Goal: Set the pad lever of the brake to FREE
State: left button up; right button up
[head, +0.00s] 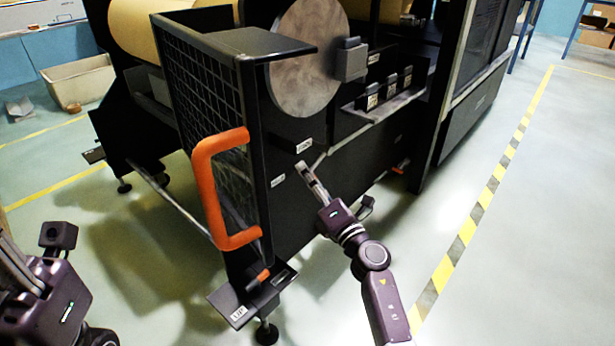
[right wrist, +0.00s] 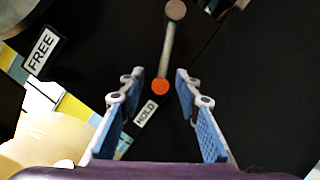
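The pad lever (right wrist: 168,50) is a grey rod with an orange tip (right wrist: 160,86) and a round grey pivot in the right wrist view. Its tip points toward the HOLD label (right wrist: 146,112). The FREE label (right wrist: 42,52) is at upper left, away from the tip. My right gripper (right wrist: 159,78) is open, its two blue-padded fingers on either side of the orange tip; I see no contact. In the head view my right gripper (head: 306,170) is close to the black machine side panel. My left gripper (head: 15,262) is at lower left, its fingers partly cut off.
A grey disc (head: 308,60) with a grey block at its edge is above the panel. An orange handle (head: 207,190) on a mesh guard (head: 200,90) stands left of my right gripper. A pedal marked UP (head: 238,308) is low in front. Open floor lies to the right.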

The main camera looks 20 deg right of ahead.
jog(key=shift+w+a+r, duration=0.1)
jog(key=shift+w, duration=0.2)
grip_shut()
